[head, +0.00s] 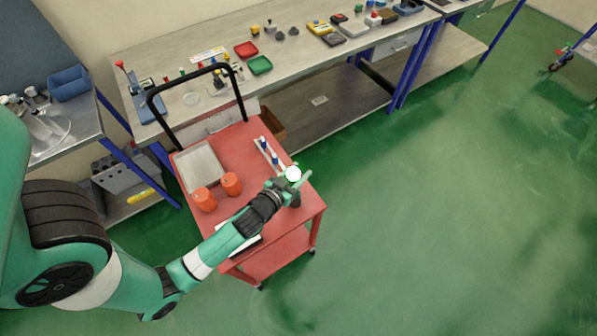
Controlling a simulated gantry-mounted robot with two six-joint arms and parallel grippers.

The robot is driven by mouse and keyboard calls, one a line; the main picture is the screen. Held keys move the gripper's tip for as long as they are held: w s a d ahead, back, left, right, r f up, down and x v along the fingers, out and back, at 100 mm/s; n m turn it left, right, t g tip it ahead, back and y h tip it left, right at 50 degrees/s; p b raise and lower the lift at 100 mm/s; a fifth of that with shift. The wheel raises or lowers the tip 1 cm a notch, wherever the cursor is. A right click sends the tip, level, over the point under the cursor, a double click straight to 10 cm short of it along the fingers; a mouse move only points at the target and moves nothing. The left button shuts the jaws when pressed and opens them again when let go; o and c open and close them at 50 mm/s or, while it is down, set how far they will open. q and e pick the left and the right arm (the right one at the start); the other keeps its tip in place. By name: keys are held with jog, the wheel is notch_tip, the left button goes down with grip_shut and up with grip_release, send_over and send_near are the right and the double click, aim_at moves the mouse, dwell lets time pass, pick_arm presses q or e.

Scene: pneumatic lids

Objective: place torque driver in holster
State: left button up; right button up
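My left arm reaches in from the left across a red cart (235,145). My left gripper (300,180) is over the cart's right edge, near a pale narrow strip (262,146) that carries small blue-topped pieces (274,158). A bright white round shape covers part of the gripper, and I cannot tell whether its fingers are open or hold anything. I cannot pick out the torque driver or its holster with certainty at this size; the gripper and arm hide part of the cart top. My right gripper is not in view.
A pale tray (200,167) and two orange cylinders (231,184) (204,199) stand on the cart. A black handle (197,73) rises at its back. A long workbench (300,55) with small parts and bins stands behind. The green floor (450,200) at right is clear.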

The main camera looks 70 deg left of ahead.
pick_arm(q)
jog(key=o, duration=0.5)
jog(key=shift+c, duration=0.2)
jog(key=shift+r, duration=0.25)
jog(key=b+v, duration=0.1)
jog(key=v, duration=1.1)
jog(key=shift+a, duration=0.1)
